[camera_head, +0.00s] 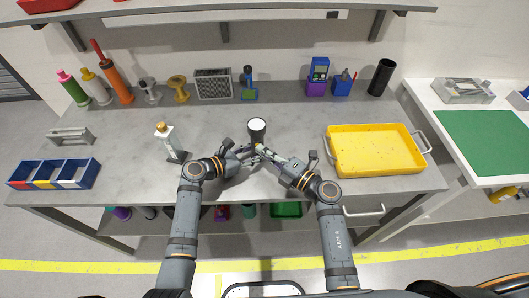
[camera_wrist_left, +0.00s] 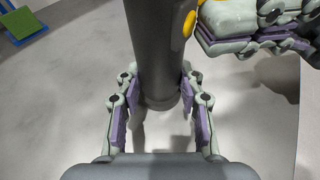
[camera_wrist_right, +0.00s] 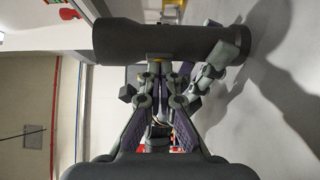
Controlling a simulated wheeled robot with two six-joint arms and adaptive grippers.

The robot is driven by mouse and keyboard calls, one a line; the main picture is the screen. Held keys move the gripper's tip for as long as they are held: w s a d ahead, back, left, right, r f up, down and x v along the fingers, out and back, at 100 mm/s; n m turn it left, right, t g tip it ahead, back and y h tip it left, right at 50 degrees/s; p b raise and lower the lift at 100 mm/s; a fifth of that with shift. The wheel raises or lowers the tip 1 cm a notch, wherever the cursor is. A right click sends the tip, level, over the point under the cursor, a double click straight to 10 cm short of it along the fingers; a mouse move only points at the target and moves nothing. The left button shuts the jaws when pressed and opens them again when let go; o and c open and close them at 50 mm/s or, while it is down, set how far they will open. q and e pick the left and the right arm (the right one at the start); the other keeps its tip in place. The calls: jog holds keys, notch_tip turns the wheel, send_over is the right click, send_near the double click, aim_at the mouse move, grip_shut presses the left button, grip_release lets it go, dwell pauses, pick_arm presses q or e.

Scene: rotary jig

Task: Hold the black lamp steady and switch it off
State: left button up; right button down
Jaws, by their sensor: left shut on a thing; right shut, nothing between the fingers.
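The black lamp (camera_head: 257,136) stands upright near the table's front middle, its round top face white. In the left wrist view its dark body (camera_wrist_left: 155,45) runs down between the fingers of my left gripper (camera_wrist_left: 160,100), which is shut on it. A yellow spot (camera_wrist_left: 188,23) shows on the lamp's side. My right gripper (camera_head: 263,150) is shut and empty, its fingertips at the side of the lamp near that spot. In the right wrist view the lamp (camera_wrist_right: 150,42) crosses above the right fingertips (camera_wrist_right: 160,62); I cannot tell whether they touch it. The left fingers (camera_wrist_right: 225,58) show beside it.
A yellow tray (camera_head: 375,165) is on the right of the table.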

pick_arm(q)
jog(key=shift+o, duration=0.4)
pick_arm(e)
jog(key=shift+w, duration=0.7)
pick_arm(q)
jog(key=shift+s, duration=0.1)
pick_arm(e)
jog(key=shift+s, duration=0.4)
pick_arm(q)
jog(key=shift+f, duration=0.1)
jog(key=shift+c, duration=0.3)
pick_arm(e)
jog(key=s, duration=0.3)
jog(key=v, duration=1)
jog(key=shift+s, duration=0.2)
pick_arm(q)
jog(key=o, duration=0.9)
jog(key=shift+o, duration=0.2)
